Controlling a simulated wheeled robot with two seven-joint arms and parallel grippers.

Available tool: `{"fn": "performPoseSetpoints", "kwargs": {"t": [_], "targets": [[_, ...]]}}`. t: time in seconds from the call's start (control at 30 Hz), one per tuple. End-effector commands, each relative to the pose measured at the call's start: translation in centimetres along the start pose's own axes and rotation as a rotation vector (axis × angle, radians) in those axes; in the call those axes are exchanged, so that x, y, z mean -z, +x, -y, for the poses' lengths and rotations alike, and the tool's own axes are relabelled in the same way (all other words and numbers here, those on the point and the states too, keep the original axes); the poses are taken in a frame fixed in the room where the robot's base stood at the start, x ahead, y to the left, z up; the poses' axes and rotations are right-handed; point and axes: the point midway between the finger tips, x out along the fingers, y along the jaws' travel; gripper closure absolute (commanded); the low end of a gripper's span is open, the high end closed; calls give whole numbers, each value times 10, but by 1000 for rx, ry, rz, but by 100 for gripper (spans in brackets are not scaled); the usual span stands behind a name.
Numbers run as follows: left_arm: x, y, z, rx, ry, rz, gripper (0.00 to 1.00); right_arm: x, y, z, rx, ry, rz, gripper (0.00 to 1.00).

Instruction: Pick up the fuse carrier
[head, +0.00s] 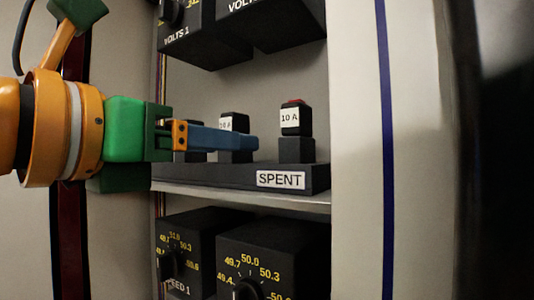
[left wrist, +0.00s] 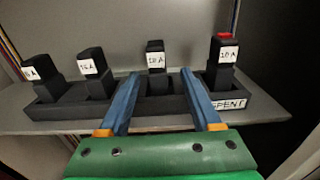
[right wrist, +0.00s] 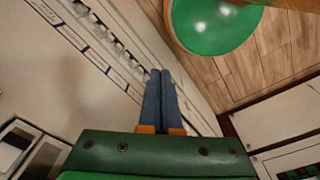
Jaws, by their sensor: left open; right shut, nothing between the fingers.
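Several black fuse carriers with white labels stand upright in a row on a black rack marked SPENT (head: 228,178). The rightmost carrier (head: 291,118), labelled 10 A, has a red top; it also shows in the left wrist view (left wrist: 222,58). The carrier to its left (head: 234,122) is partly hidden behind my left gripper (head: 250,143). In the left wrist view that carrier (left wrist: 155,58) appears between the open blue fingers (left wrist: 159,74), with nothing gripped. My right gripper (right wrist: 160,76) is shut and empty, away from the rack.
The rack sits on a grey shelf (head: 240,194) inside a cabinet. Black meter boxes hang above (head: 190,40), and dial boxes (head: 272,258) stand below. A pale cabinet edge (head: 355,150) bounds the right. The right wrist view shows a pale panel and wooden floor (right wrist: 230,75).

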Motion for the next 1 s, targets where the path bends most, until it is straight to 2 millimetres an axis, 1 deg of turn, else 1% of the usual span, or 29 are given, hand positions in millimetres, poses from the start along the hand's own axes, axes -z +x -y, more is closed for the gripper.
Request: {"fn": "performPoseSetpoints", "kwargs": {"t": [0.03,0.17,0.23,0.27,0.3,0.4,0.6,0.67,0.7,0.77,0.8,0.83,0.87,1.0], "targets": [[-5,6,0,1,0,-1,35,1,-8,-2,-2,0,0,100],[-9,29,-1,4,1,-4,35,2,-29,-3,-4,-1,1,100],[-12,44,-2,4,0,-4,35,2,-44,-3,-3,-1,3,100],[-11,50,-2,5,0,-5,35,2,-48,-2,-2,-1,5,100],[-9,56,-2,5,0,-3,35,1,-50,-1,0,0,6,100],[-5,66,-2,5,1,-2,35,1,-52,3,6,2,7,100],[-2,67,-2,6,1,0,35,2,-49,5,10,4,5,100],[-2,67,-2,6,1,0,51,2,-49,5,9,4,4,100],[-2,67,-2,6,1,0,62,3,-49,5,9,4,4,100],[-2,66,-2,6,1,0,78,3,-49,4,8,3,4,100],[-2,66,-2,6,1,0,89,3,-49,4,8,3,4,100],[-2,66,-2,6,1,0,97,3,-49,4,8,3,4,100],[-2,66,-2,6,1,0,100,3,-49,4,7,3,4,100],[-2,66,-2,6,1,1,100,3,-49,3,6,2,4,100]]}}
